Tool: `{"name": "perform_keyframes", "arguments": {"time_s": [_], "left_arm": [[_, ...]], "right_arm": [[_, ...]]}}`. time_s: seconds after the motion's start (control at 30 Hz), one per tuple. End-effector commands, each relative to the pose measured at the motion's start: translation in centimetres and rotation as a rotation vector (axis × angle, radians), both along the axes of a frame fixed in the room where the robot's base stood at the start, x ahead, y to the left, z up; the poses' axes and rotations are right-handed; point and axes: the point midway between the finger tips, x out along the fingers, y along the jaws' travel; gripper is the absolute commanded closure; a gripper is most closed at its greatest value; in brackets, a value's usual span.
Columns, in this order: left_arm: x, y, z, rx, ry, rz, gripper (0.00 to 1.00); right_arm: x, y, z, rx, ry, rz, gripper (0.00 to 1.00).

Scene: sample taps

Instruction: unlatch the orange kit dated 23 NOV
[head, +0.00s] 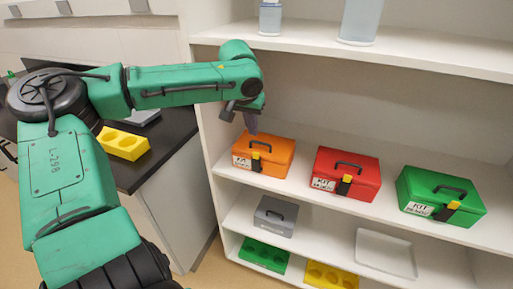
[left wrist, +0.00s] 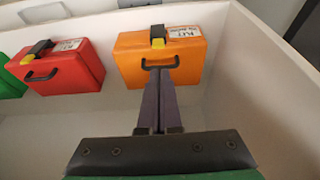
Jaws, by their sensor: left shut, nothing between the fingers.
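The orange kit (head: 276,148) stands closed at the left end of the middle shelf. It has a dark handle on its lid, a white label (head: 241,162) whose date is too small to read, and a black latch with a yellow tab (head: 256,155) on its front. My left gripper (head: 251,126) is above the kit's back left part, fingers pointing down. In the left wrist view the shut, empty fingers (left wrist: 160,76) overlap the handle side of the orange kit (left wrist: 187,65); contact cannot be told. The latch (left wrist: 158,43) shows beyond the handle. My right gripper is not in view.
A red kit (head: 366,167) and a green kit (head: 467,203) stand to the right on the same shelf (head: 310,203). The upper shelf (head: 420,55) is overhead. A grey box (head: 270,222) sits below. The shelf's side wall is close left of the orange kit.

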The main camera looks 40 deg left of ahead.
Motion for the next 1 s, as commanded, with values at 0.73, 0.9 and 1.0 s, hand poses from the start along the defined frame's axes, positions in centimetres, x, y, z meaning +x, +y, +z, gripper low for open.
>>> {"name": "perform_keyframes", "arguments": {"time_s": [0.73, 0.9, 1.0], "left_arm": [[3.0, 1.1, -9.3, 0.002, 0.003, -0.001, 1.0], [3.1, 1.2, -9.6, 0.001, 0.001, -0.002, 1.0], [3.1, 1.2, -9.6, 0.001, 0.001, -0.002, 1.0]], "right_arm": [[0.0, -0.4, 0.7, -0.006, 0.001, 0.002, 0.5], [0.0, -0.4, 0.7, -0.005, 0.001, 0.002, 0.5], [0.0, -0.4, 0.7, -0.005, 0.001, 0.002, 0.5]]}}
